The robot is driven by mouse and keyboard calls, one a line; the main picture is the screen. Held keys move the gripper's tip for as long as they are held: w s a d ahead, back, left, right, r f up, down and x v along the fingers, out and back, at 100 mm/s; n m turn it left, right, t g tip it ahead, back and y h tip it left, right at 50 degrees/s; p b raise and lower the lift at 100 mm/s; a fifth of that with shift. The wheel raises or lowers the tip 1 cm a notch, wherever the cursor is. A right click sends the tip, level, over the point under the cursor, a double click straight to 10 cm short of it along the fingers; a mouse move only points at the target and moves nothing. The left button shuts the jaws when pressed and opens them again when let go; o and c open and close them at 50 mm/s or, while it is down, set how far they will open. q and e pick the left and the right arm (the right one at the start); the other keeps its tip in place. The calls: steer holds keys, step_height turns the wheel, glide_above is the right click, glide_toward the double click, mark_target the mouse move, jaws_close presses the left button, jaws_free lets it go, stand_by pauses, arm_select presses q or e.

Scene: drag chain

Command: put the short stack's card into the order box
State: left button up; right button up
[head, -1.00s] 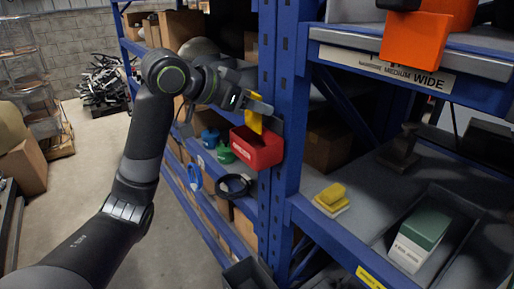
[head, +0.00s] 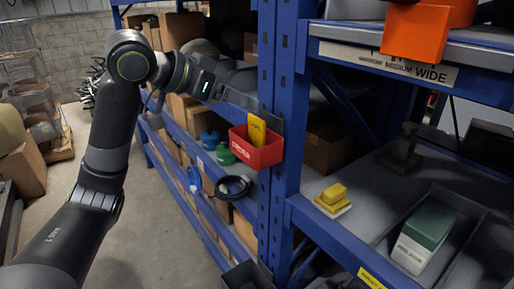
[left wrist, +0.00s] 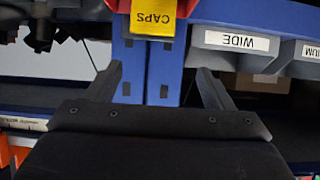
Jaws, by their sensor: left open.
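The yellow card (head: 257,130) stands in the red order box (head: 259,153) on the blue rack post, its upper part showing above the rim. In the left wrist view the card (left wrist: 153,18) reads "CAPS" upside down, beyond my fingers, with a bit of the red box (left wrist: 184,8) beside it. My left gripper (left wrist: 160,82) is open and empty, apart from the card. In the head view it is up and left of the box, its fingertips hard to make out. My right gripper is not in view.
A small yellow stack (head: 333,196) sits on the right shelf, left of a grey tray (head: 465,240) holding a green-and-white box (head: 423,238). A black ring (head: 233,187) and green and blue items hang left of the post.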

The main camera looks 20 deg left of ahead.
arm_select(q)
steer(key=b+v, duration=0.3)
steer(key=v, duration=0.9)
steer(key=shift+s, duration=0.1)
